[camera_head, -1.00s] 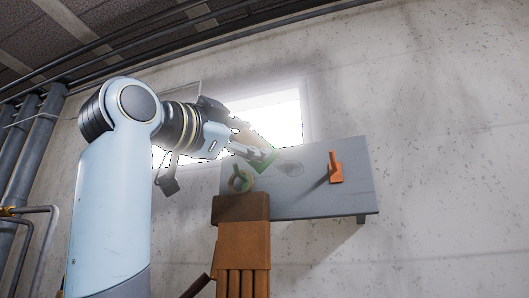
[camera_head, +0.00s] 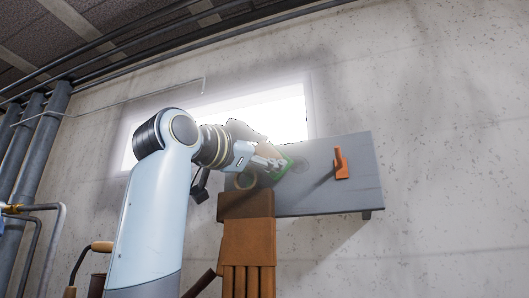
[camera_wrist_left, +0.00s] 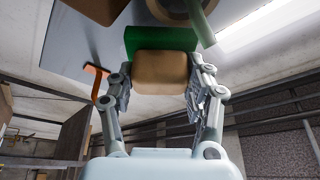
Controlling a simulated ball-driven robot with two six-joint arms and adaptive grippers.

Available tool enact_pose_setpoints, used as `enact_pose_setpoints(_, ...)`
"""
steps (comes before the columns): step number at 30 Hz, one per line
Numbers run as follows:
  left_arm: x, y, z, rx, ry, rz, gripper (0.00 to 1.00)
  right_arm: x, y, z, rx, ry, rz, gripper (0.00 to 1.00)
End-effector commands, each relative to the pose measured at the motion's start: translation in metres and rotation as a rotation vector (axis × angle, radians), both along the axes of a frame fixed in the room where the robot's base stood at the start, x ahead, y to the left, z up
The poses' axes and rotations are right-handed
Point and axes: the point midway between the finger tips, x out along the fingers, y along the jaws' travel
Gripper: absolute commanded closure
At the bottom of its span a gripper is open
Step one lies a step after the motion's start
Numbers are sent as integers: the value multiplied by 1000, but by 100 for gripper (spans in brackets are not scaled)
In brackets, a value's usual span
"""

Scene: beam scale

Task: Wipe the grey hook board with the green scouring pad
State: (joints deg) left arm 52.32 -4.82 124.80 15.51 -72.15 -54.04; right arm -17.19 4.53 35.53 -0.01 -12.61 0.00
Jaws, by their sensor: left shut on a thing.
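The grey hook board (camera_head: 361,187) hangs on the concrete wall, with an orange hook (camera_head: 341,164) on its right part. My left gripper (camera_head: 270,162) is in front of the board's left part, shut on the green scouring pad (camera_head: 286,169). In the left wrist view the pad (camera_wrist_left: 150,38) is a green layer on a tan block (camera_wrist_left: 160,72) between both fingers. The green side faces the board (camera_wrist_left: 85,30); I cannot tell whether it touches. A dark smudge on the board shows beside the pad, partly hidden. My right gripper is not in view.
A brown slatted thing (camera_head: 248,240) stands in front of the board's lower left. A bright window (camera_head: 278,112) is behind.

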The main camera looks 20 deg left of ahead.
Motion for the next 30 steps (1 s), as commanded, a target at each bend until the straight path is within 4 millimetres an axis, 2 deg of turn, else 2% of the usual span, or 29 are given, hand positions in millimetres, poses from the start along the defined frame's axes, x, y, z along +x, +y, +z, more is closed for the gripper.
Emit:
enact_pose_setpoints(11, 1, 0, 0, 0, -1, 1, 74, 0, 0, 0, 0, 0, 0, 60)
enact_pose_setpoints(30, 13, 0, 1, 0, -1, 0, 74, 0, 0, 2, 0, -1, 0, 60)
